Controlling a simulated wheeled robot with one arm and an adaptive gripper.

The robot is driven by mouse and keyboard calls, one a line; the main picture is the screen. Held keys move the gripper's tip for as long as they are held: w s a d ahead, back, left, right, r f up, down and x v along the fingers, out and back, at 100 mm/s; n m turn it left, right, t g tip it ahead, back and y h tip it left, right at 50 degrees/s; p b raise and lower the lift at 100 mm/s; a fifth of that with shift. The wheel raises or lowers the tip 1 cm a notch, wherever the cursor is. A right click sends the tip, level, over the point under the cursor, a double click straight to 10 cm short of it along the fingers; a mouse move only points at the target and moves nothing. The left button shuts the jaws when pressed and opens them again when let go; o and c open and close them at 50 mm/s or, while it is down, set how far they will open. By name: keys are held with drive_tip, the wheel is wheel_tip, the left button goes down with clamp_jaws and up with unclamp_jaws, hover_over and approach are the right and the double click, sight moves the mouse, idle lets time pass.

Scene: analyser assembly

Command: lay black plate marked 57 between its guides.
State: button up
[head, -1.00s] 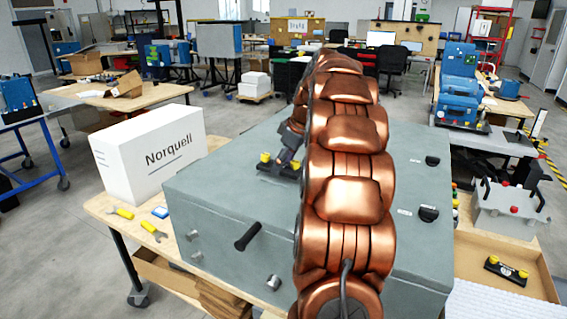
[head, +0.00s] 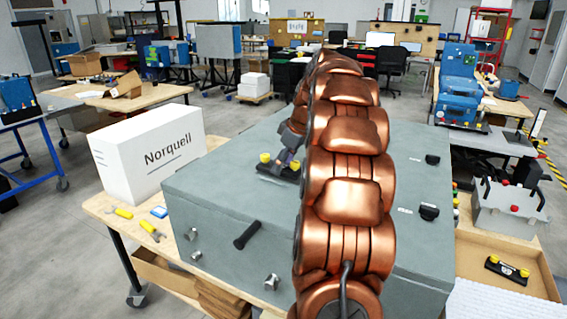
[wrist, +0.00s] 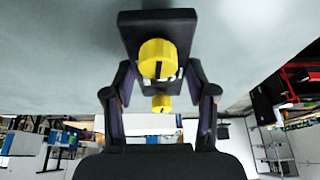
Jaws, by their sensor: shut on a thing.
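My gripper (head: 290,150) is shut on a black plate (head: 279,173) with two yellow knobs, over the left part of a large grey housing (head: 235,190). In the wrist view my gripper (wrist: 161,92) has one finger on each side of the black plate (wrist: 157,18), and the knobs line up between them. I cannot read a number on the plate. I cannot tell whether it touches the housing's top. My arm covers the middle of the housing, and I cannot make out the guides.
A white Norquell box (head: 150,155) stands left of the housing, near yellow wrenches (head: 152,230). Black knobs (head: 429,211) stand on the housing's right. Another black plate with yellow knobs (head: 507,271) lies in a cardboard tray (head: 475,235) at right.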

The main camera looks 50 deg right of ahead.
drive_tip(key=shift+f+b, duration=0.7)
drive_tip(key=shift+f, duration=0.2)
idle(0.4)
drive_tip(key=o, duration=1.3)
drive_tip(key=shift+r+p, duration=0.85)
drive_tip(key=shift+r, duration=2.7)
